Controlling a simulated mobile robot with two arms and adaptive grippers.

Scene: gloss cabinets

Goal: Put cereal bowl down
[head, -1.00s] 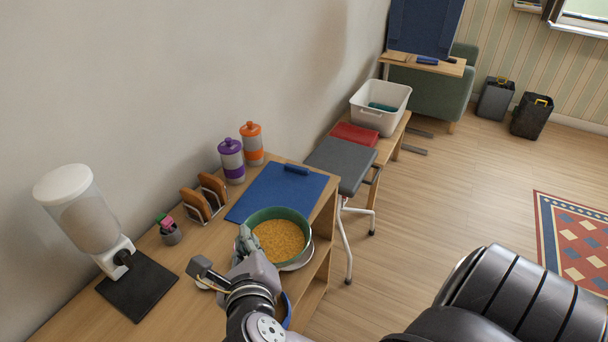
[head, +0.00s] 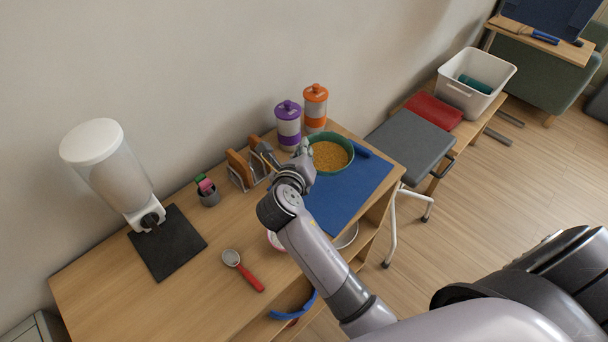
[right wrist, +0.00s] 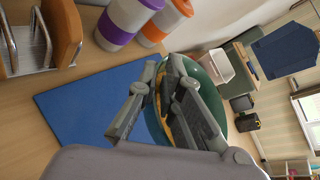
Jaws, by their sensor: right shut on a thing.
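The cereal bowl (head: 344,143) is green and holds yellow-brown cereal (head: 329,156). It is upright over the far part of the blue mat (head: 345,198), near the canisters. I cannot tell whether its base touches the mat. My right gripper (head: 305,156) is shut on the bowl's near-left rim. In the right wrist view, the gripper (right wrist: 172,98) has its fingers across the rim of the green bowl (right wrist: 216,66), hiding part of the cereal. The blue mat (right wrist: 80,112) also shows there. My left gripper is not in view.
Purple (head: 288,126) and orange (head: 315,108) canisters stand close behind the bowl. A toast rack (head: 243,173), a small cup (head: 208,193) and a cereal dispenser (head: 110,175) stand left. The mat's near part is partly clear.

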